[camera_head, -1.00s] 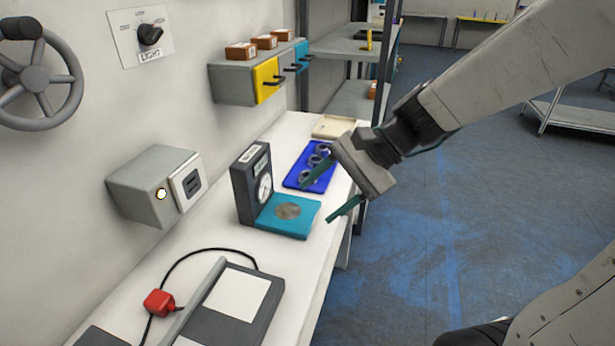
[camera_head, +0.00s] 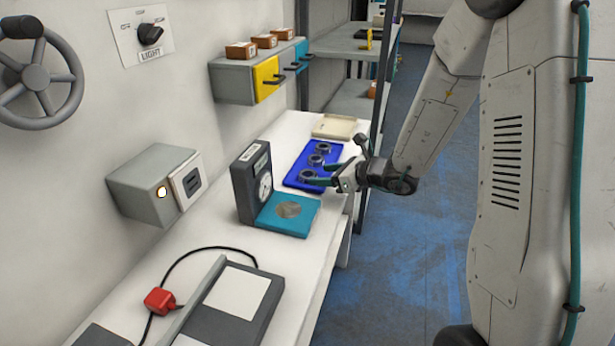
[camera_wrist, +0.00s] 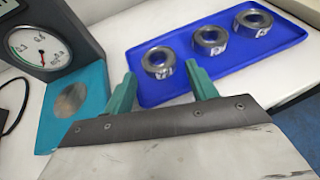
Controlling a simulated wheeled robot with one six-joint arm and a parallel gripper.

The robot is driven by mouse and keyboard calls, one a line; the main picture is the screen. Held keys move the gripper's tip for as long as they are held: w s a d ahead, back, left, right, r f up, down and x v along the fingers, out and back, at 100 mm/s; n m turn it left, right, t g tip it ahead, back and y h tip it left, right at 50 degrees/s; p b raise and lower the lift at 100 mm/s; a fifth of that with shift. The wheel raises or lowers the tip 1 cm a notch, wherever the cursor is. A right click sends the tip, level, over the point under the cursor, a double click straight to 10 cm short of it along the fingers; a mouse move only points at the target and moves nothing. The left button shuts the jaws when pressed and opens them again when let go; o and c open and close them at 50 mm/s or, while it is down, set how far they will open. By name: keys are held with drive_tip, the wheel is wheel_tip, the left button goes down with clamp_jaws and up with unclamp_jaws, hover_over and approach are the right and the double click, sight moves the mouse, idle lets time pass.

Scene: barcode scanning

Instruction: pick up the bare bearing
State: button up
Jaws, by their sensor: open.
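Three metal ring bearings lie in a row on a blue tray (camera_wrist: 180,88): near (camera_wrist: 158,63), middle (camera_wrist: 210,41) and far (camera_wrist: 253,21) in the wrist view. Each shows a small white patch on its side, so I cannot tell which is bare. In the head view the row runs from the near bearing (camera_head: 308,175) past the middle one (camera_head: 316,160) to the far one (camera_head: 323,147). My gripper (camera_wrist: 161,72) is open and empty, with green fingers at the tray's near edge. The near bearing is just ahead, roughly between the fingertips.
A dial gauge (camera_head: 254,182) with a teal base plate (camera_head: 287,214) stands close beside the tray. A cream tray (camera_head: 336,126) lies beyond the blue one. A shelf post stands right of the bench.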

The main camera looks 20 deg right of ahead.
sight(309, 173)
drive_tip(key=x, duration=0.4)
drive_tip(key=shift+r, duration=0.2)
drive_tip(key=c, duration=0.8)
drive_tip(key=shift+r, duration=0.1)
